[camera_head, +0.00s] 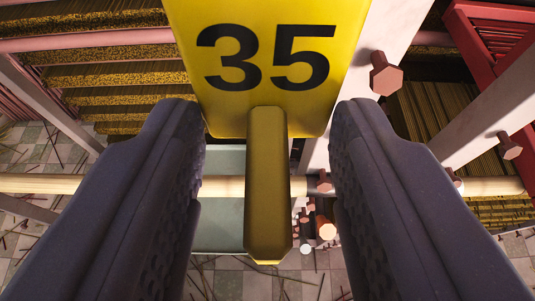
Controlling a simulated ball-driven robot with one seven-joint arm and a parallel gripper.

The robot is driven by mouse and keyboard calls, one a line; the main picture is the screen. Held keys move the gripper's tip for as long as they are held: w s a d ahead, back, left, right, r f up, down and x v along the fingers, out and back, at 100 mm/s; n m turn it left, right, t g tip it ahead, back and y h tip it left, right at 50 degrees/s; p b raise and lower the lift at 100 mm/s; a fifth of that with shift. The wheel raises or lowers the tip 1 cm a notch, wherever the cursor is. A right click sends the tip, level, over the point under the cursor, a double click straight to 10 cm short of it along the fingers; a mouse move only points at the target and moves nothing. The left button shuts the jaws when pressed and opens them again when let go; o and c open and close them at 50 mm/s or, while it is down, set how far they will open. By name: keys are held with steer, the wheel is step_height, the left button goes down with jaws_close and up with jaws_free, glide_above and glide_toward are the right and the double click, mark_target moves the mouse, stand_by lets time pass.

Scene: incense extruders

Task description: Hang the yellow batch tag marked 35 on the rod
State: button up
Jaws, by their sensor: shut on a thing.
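The yellow batch tag (266,20) shows a black 35, upright and readable, at the top centre; its upper edge is cut off by the frame. My gripper (266,112) is shut on this tag, with its lower part between the two dark fingers. A darker yellow bar (267,185) stands at the tag's lower middle and points towards the camera. A pale horizontal rod (222,187) crosses the view below the tag, passing behind the bar and the fingers. I cannot tell how far the rod is from the tag, and no contact shows.
Slatted racks with yellow-brown material (120,75) stand at the left. A white post with a copper hexagonal bolt (386,78) rises just right of the tag. A red frame (490,55) is at the upper right. Below is a tiled floor (50,150) with scattered thin sticks.

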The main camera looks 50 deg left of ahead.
steer(key=shift+w+a, duration=0.75)
steer(key=shift+a, duration=0.25)
steer(key=shift+f+b, duration=0.9)
steer(key=o, duration=1.4)
steer(key=shift+o, duration=0.2)
steer(key=s+d+p, duration=0.1)
steer(key=s+d, duration=0.4)
steer(key=d, duration=0.2)
steer(key=shift+s, duration=0.3)
